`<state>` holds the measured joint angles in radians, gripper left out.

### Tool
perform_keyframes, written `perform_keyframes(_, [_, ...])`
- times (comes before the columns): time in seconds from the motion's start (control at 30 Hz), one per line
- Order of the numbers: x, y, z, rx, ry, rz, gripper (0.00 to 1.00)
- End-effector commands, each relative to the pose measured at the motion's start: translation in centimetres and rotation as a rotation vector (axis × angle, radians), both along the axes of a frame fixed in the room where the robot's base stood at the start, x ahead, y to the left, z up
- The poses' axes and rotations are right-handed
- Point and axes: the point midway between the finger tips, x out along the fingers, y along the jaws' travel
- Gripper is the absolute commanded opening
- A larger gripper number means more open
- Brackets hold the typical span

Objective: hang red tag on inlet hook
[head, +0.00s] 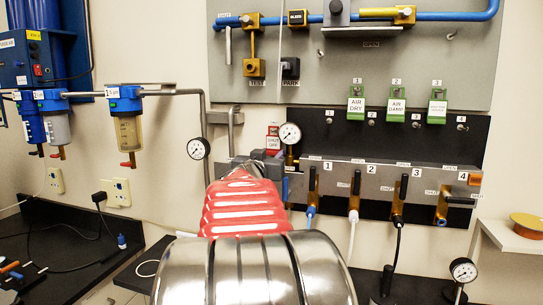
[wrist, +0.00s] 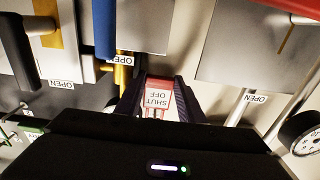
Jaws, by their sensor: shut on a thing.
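The red tag (head: 273,139) with a white "SHUT OFF" label is in front of the wall panels, left of the round gauge on the manifold. In the wrist view the tag (wrist: 158,99) sits between the two dark fingers of my gripper (wrist: 158,92), with its lettering upside down. My gripper (head: 262,160) is shut on the tag and partly hidden behind my own red and metal arm in the head view. I cannot make out the inlet hook in either view. Whether the tag touches a hook cannot be told.
A gauge (head: 290,133) is close right of the tag. The manifold (head: 390,178) has several valve handles. Three green tags (head: 396,105) hang above it. Another gauge (head: 198,148) and a grey pipe (head: 204,115) are to the left.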

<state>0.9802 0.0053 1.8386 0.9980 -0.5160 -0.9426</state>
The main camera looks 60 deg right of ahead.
Motion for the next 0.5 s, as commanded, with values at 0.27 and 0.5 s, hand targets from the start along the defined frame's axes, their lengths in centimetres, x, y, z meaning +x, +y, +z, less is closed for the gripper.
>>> perform_keyframes(0.27, [0.03, 0.02, -0.41, 0.0, 0.001, 0.0, 0.0])
perform_keyframes(0.5, [0.04, 0.02, -0.52, -0.001, 0.001, 0.0, 0.0])
